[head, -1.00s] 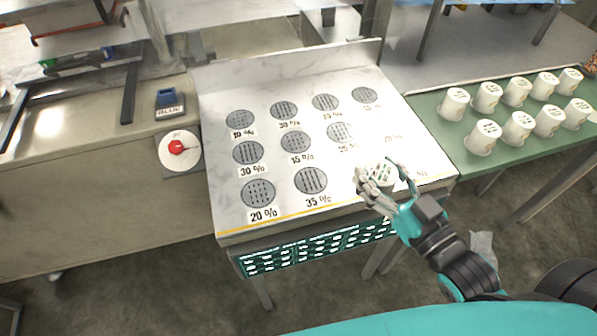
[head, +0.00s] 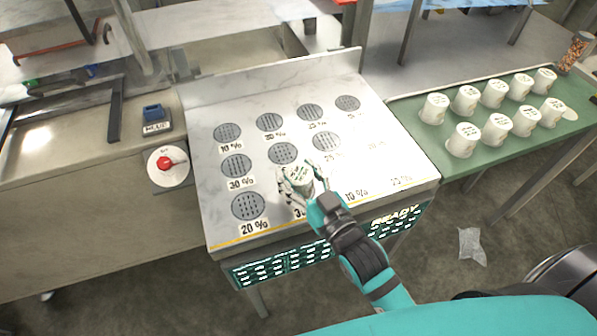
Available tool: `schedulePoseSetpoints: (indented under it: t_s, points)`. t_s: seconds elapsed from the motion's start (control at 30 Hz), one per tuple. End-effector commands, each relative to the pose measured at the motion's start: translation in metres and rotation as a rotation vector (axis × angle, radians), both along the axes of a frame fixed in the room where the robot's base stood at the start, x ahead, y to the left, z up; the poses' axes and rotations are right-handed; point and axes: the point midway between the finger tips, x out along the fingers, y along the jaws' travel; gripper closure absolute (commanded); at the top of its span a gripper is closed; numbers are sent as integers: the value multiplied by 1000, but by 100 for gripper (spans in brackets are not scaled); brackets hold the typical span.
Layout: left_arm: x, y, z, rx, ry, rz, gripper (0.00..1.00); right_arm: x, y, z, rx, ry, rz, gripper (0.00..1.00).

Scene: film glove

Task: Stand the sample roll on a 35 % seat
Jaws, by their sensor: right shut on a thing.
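The sample roll (head: 299,179) is a short white cylinder with dark marks on top. My right gripper (head: 305,171) is shut around it, over the front of the marble-look panel (head: 375,170). The roll looks roughly upright. It covers the second round seat of the front row, and only the start of that seat's label, a "3", shows. I cannot tell whether the roll touches the seat. The front-left seat (head: 247,206) reads 20 %. The seat behind it (head: 235,165) reads 30 %. My left gripper is out of view.
Several white rolls (head: 463,140) stand on a green mat (head: 480,165) at the right. A red knob (head: 165,163) and a blue device (head: 153,113) are on the left bench. Other grey seats (head: 270,122) fill the panel's back.

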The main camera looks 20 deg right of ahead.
Motion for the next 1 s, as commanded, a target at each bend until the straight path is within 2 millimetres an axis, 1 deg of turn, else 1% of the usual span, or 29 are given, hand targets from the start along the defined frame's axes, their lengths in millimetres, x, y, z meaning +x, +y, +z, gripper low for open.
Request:
schedulePoseSetpoints:
  t_s: [0.17, 0.3, 0.33, 0.5, 0.73, 0.83, 0.93, 1.0]
  points:
    - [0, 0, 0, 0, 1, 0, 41, 0, 0, 1, 0, -2, 0, 82]
    - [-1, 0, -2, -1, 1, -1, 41, 0, 0, -3, 0, -2, 0, 82]
    - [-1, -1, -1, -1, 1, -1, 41, 0, 0, -2, 0, -1, 0, 42]
    - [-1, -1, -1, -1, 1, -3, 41, 0, 0, -2, 0, -1, 0, 21]
    - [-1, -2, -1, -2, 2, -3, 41, 0, 0, -2, 0, -1, 0, 21]
    - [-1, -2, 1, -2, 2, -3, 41, 0, 0, 2, 0, -2, 0, 21]
    - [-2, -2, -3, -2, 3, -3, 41, -12, -3, -1, 0, 2, 0, 21]
    - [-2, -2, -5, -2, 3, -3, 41, -24, -6, -2, -1, 3, 0, 21]
